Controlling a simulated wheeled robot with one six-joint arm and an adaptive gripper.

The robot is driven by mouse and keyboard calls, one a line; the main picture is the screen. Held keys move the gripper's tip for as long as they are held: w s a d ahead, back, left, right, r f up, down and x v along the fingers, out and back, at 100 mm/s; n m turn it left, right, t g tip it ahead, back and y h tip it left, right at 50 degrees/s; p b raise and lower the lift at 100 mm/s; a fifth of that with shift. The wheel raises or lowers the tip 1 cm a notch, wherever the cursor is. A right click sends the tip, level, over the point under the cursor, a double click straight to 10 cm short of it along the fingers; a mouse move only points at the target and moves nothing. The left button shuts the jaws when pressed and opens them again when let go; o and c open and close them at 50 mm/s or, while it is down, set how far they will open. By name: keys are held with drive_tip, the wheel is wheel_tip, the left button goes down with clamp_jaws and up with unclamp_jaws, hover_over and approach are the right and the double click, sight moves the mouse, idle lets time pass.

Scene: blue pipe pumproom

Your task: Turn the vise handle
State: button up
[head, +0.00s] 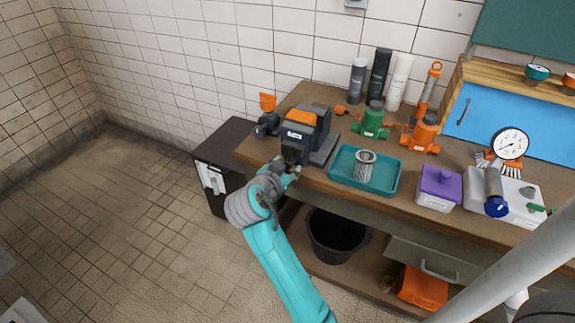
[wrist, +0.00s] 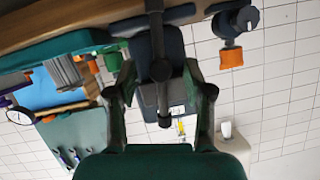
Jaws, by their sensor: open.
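The vise (head: 303,140), dark grey with an orange top part, stands at the front left of the wooden workbench (head: 450,228). My gripper (head: 288,170) is at the front face of the vise, at the bench's front edge. In the wrist view, which is upside down, the dark vise handle (wrist: 164,100) is a bar with a round knob at its end. It lies between the two open fingers of my gripper (wrist: 163,75), with gaps on both sides. The vise body (wrist: 172,45) is behind it. In the head view my gripper hides most of the handle.
A teal tray (head: 338,174) with a metal mesh cylinder (head: 364,166) sits right of the vise. A dark round part with an orange cup (head: 267,101) is behind left. A purple-lidded box (head: 438,188) is farther right. A black bucket (head: 338,235) stands below. Floor at left is clear.

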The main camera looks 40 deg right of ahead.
drive_tip(key=v, duration=1)
